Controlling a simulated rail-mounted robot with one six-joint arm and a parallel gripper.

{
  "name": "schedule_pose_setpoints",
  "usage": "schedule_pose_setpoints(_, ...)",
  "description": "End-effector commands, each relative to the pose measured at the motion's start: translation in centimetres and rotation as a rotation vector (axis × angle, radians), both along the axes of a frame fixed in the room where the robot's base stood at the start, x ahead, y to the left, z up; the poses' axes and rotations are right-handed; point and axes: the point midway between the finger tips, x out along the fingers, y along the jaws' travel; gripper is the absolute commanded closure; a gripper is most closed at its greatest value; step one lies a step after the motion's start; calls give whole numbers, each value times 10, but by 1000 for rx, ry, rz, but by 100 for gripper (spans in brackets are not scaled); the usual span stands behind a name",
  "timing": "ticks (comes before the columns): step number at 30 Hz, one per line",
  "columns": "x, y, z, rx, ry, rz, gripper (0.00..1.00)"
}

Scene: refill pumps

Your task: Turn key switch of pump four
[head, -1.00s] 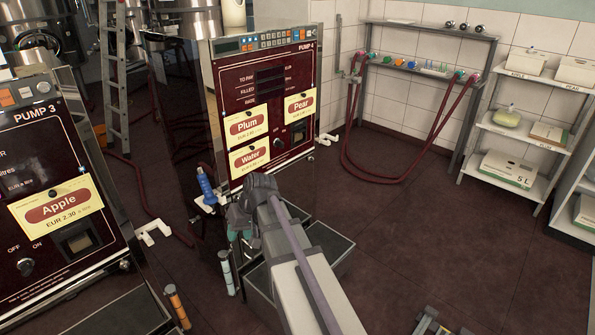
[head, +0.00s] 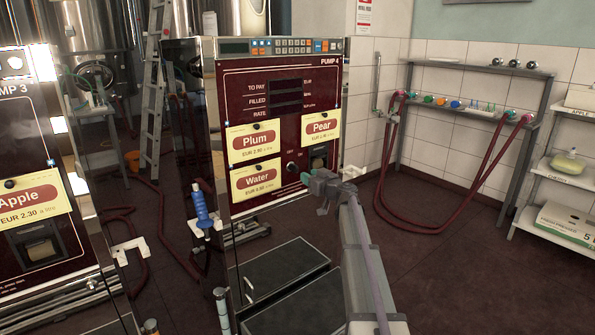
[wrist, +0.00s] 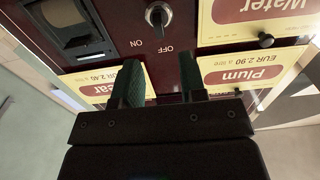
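Pump 4 (head: 283,110) is a dark red panel with a steel frame in the middle of the head view. Its key switch (head: 291,167) is a small round switch below the Plum and Pear cards. In the wrist view, which is upside down, the key switch (wrist: 158,14) is a black knob in a silver ring, with the OFF and ON labels beside it. My gripper (head: 313,190) is in front of the lower panel, near the key switch. In the wrist view my gripper (wrist: 161,70) is open and empty, its two green-padded fingers pointing toward the panel, apart from the knob.
Plum (head: 256,143), Pear (head: 322,128) and Water (head: 257,180) cards surround the switch. A square window (wrist: 70,22) is beside it. A blue nozzle (head: 201,207) hangs at the left. Pump 3 (head: 45,240) stands far left. Open floor (head: 450,270) lies right.

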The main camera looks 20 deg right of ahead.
Motion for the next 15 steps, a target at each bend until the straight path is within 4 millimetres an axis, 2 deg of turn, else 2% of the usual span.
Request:
schedule_pose_setpoints(3,31,6,0,0,0,2,62)
schedule_pose_setpoints(9,72,16,0,0,-1,2,62)
schedule_pose_setpoints(15,80,20,0,0,-1,2,62)
